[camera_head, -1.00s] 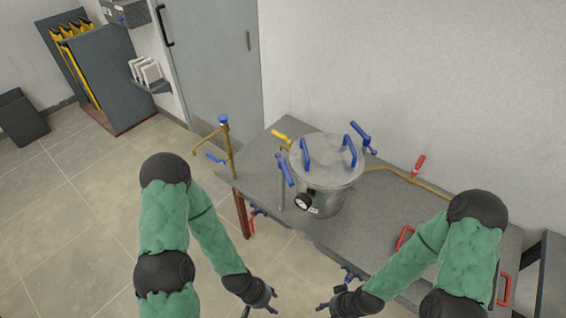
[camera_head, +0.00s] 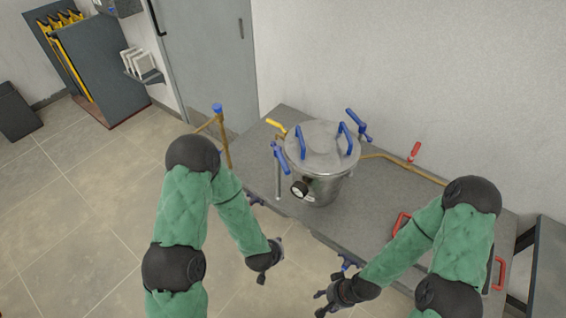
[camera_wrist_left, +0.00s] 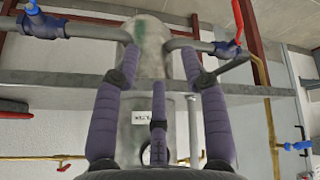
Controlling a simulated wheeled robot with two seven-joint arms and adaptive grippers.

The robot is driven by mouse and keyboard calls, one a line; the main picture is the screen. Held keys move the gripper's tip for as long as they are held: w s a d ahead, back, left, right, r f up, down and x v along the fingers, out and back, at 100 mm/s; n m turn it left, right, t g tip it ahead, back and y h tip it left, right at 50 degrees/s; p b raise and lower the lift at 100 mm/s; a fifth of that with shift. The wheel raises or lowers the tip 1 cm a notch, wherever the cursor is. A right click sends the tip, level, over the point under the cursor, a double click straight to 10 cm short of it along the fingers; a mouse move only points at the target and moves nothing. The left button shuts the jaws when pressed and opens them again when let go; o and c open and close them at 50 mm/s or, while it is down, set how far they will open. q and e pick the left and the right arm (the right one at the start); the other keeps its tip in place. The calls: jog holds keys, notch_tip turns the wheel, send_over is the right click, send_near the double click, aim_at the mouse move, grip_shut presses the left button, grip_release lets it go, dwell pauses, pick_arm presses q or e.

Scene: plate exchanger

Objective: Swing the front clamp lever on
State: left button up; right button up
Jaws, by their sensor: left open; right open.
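A steel vessel (camera_head: 325,188) with a flat lid (camera_head: 320,145) stands on the grey table. One blue-gripped clamp lever (camera_head: 281,158) is at the vessel's left front side. Another blue-gripped lever (camera_head: 357,124) is at its right rear. My left gripper (camera_head: 264,276) is in front of the table edge, below and apart from the vessel in the picture. In the left wrist view its spread fingers (camera_wrist_left: 158,110) are open, with nothing between them. My right gripper (camera_head: 322,304) is open and empty, low in front of the table, away from both levers.
The grey table (camera_head: 385,215) carries a brass pipe with a red-handled valve (camera_head: 414,152). A yellow handle (camera_head: 276,126) is behind the vessel's left side. A brass pipe with a blue top (camera_head: 217,108) stands left of the table. A pressure gauge (camera_head: 299,188) faces front.

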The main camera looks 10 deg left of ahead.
pick_arm(q)
jog(key=w+d+r+t+y, duration=0.2)
jog(key=w+r+t, duration=0.2)
jog(key=w+r, duration=0.3)
jog(key=n+t+y+b, duration=0.1)
jog(key=n+t+y, duration=0.1)
jog(key=t+y, duration=0.45)
send_near(279, 153)
jog(key=s+d+f, duration=0.1)
jog(key=s+d, duration=0.2)
jog(key=s, duration=0.1)
jog(key=shift+a+n+y, duration=0.15)
jog(key=shift+n+y, duration=0.15)
jog(key=shift+y, duration=0.15)
jog(key=b+x, duration=0.1)
jog(key=x, duration=0.9)
jog(key=shift+w+a+f, duration=0.1)
jog(key=shift+w+f, duration=0.05)
jog(key=shift+w, duration=0.15)
grip_shut()
